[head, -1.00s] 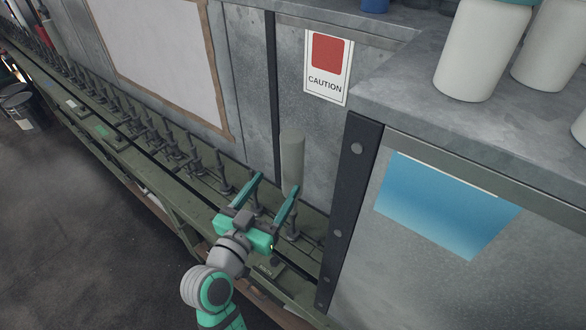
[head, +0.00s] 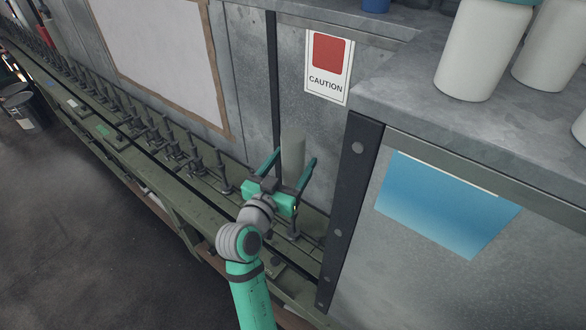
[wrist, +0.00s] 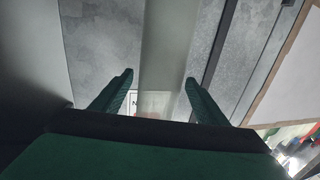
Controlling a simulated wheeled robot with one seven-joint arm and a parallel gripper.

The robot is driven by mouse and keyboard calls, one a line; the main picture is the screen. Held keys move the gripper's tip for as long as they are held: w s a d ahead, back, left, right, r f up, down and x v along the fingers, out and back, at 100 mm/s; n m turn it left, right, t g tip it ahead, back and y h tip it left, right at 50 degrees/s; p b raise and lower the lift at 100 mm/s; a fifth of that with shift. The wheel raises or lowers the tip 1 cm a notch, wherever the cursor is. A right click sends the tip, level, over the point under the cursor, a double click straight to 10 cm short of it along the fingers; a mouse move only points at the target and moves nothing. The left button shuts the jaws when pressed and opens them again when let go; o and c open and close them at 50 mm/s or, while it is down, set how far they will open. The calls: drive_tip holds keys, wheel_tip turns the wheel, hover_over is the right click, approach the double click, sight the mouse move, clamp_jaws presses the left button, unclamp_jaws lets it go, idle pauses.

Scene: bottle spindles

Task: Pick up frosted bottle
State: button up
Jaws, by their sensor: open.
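The frosted bottle (head: 293,158) is a pale grey-green translucent cylinder standing upright near the wall end of the spindle rail, below the caution sign. My gripper (head: 293,158) is open, with one green finger to the left of the bottle and one to the right. In the wrist view the bottle (wrist: 168,45) runs up between the two fingertips of my gripper (wrist: 158,78), with a visible gap on each side. The lower part of the bottle is hidden behind my gripper in the head view.
A green conveyor (head: 185,180) with a row of upright spindles runs to the upper left. A concrete counter (head: 420,100) with a dark metal corner post (head: 345,190) stands close on the right. White bottles (head: 482,50) stand on it. A caution sign (head: 327,70) hangs behind.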

drive_tip(key=shift+d+r, duration=0.1)
drive_tip(key=c, duration=1.5)
